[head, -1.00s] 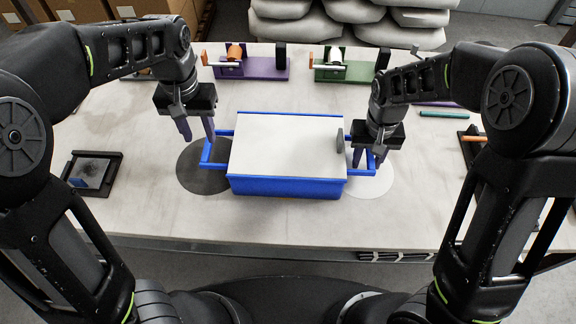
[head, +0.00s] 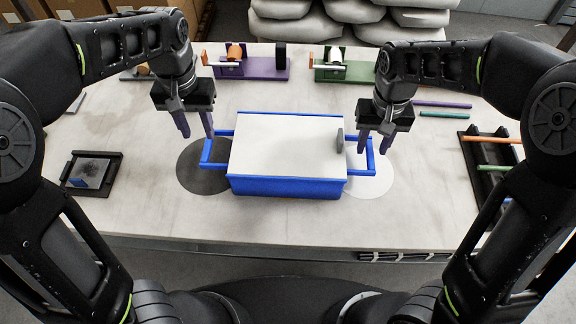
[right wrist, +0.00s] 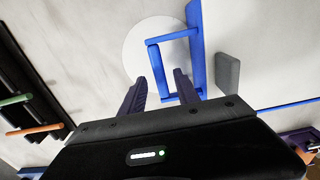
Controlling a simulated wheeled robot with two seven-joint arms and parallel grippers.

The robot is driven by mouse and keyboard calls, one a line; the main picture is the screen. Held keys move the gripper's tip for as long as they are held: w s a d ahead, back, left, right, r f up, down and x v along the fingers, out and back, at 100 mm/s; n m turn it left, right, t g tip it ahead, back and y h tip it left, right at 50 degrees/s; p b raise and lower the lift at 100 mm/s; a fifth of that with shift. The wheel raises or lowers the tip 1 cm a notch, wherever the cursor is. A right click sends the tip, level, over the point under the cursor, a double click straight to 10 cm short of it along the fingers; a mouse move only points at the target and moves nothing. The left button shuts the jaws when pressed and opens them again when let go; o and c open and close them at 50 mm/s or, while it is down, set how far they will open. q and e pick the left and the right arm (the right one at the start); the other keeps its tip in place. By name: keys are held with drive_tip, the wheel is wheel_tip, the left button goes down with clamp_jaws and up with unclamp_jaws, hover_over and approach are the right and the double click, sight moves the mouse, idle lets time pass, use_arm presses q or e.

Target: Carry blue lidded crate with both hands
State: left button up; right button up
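The blue lidded crate (head: 286,186) stands on the table between a dark disc and a white disc, its pale lid (head: 285,143) on top. A blue loop handle sticks out from each side. My left gripper (head: 197,132) is open above the left handle (head: 206,152), its fingers apart. My right gripper (head: 375,148) is open above the right handle (head: 371,162). In the right wrist view, its two purple fingers (right wrist: 159,85) are spread near the blue handle (right wrist: 152,60) with nothing clearly held. A grey block (right wrist: 228,72) stands at the lid's right edge.
The dark disc (head: 196,178) and white disc (head: 382,186) lie flat beside the crate. Purple (head: 262,72) and green (head: 350,75) fixtures stand at the back. A black rack with rods (head: 480,160) is at right, a dark framed tray (head: 70,184) at left. The front strip of table is clear.

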drive_tip(key=shift+r, duration=2.8)
